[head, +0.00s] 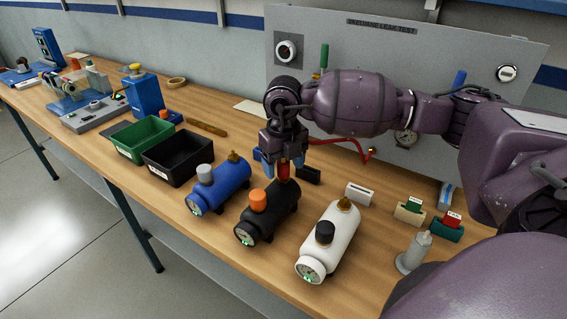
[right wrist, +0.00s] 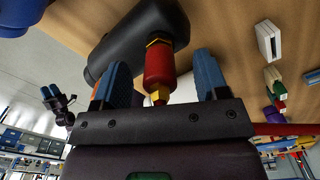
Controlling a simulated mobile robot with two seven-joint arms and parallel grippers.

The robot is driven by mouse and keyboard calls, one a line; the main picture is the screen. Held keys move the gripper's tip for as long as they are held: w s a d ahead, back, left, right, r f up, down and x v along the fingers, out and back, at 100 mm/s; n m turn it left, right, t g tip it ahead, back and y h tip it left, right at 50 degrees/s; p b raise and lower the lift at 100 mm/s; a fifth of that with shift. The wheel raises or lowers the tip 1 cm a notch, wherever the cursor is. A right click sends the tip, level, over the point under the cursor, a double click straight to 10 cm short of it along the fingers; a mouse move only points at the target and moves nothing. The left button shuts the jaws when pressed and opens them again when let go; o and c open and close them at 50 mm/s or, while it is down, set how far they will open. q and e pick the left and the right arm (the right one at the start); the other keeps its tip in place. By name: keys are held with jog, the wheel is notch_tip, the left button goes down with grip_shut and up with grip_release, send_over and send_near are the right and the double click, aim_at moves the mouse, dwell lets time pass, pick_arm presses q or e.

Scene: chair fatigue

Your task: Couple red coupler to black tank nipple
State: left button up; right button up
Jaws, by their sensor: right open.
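The black tank (head: 268,222) stands on the bench between the blue and white tanks, with an orange knob on top. The red coupler (head: 283,169) is upright at the tank's far end. In the right wrist view the red coupler (right wrist: 160,68) meets the brass fitting on the black tank (right wrist: 125,40); the nipple is mostly hidden, and I cannot tell whether it is locked. My right gripper (head: 283,166) is open around the coupler, with gaps beside both blue fingers (right wrist: 161,85). My left gripper (right wrist: 57,98) seems to show small at the left of the wrist view.
The blue tank (head: 219,188) and white tank (head: 328,243) flank the black one closely. A red hose (head: 345,142) lies behind my right gripper. Green (head: 140,138) and black (head: 178,158) bins stand left. A grey panel (head: 425,60) rises behind; small card holders (head: 409,211) stand right.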

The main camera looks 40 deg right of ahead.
notch_tip(320, 180, up, 11)
jog(key=shift+f, duration=0.1)
dwell(0.5)
jog(key=shift+s, duration=0.1)
dwell(0.5)
